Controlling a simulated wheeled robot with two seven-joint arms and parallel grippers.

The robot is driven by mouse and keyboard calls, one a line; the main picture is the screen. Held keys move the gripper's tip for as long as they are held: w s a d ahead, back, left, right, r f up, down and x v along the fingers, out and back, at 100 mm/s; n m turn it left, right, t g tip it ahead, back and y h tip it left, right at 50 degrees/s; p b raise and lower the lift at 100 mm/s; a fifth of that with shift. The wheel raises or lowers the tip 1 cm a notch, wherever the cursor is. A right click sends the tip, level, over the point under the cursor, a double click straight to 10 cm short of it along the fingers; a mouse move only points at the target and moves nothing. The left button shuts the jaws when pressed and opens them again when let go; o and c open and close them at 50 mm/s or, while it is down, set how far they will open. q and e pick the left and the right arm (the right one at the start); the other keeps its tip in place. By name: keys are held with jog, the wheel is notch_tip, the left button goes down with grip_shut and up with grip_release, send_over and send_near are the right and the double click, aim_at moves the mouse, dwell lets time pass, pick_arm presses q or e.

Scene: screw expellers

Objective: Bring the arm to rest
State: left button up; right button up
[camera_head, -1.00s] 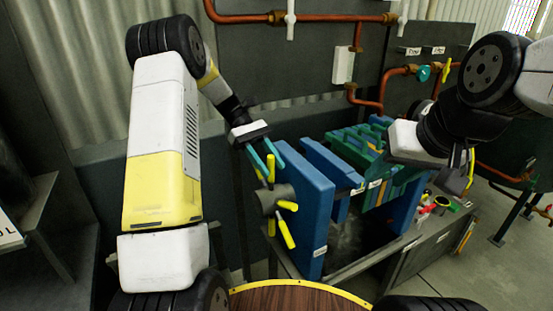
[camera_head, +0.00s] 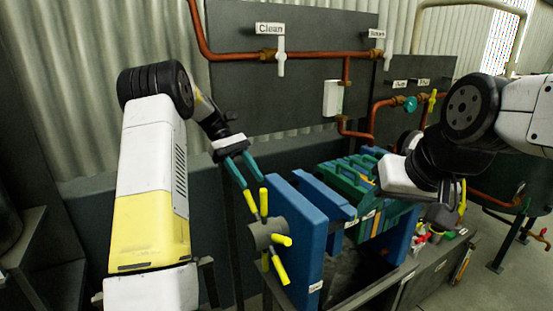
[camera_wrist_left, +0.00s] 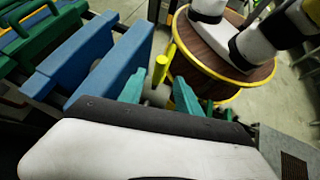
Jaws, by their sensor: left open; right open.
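My left gripper (camera_head: 241,168) has its two teal fingers apart and empty. It hangs just above and to the left of the grey hub with yellow handles (camera_head: 266,234) on the blue end plate (camera_head: 300,235). In the left wrist view its fingers (camera_wrist_left: 158,95) show apart, with the yellow handle (camera_wrist_left: 160,70) behind them. My right gripper (camera_head: 455,200) is over the right part of the press, near its far side; its fingers are partly hidden by the wrist.
The press has blue and green plates (camera_head: 352,185) in a dark frame. Copper pipes (camera_head: 310,55) with valves and labels such as "Clean" (camera_head: 269,28) run along the back wall. Small coloured tools (camera_head: 425,236) lie at the right. A round wooden base (camera_wrist_left: 195,45) shows in the left wrist view.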

pick_arm(q)
jog(key=s+d+r+m+t+y, duration=0.1)
jog(key=s+r+m+t+y, duration=0.3)
jog(key=s+r+t, duration=0.5)
jog(key=s+f+m+t+y, duration=0.1)
jog(key=s+m+t, duration=0.3)
jog(key=s, duration=0.9)
jog(key=shift+s+a+f+m+y, duration=0.25)
jog(key=shift+s+a+m+y, duration=0.25)
jog(key=shift+m, duration=0.6)
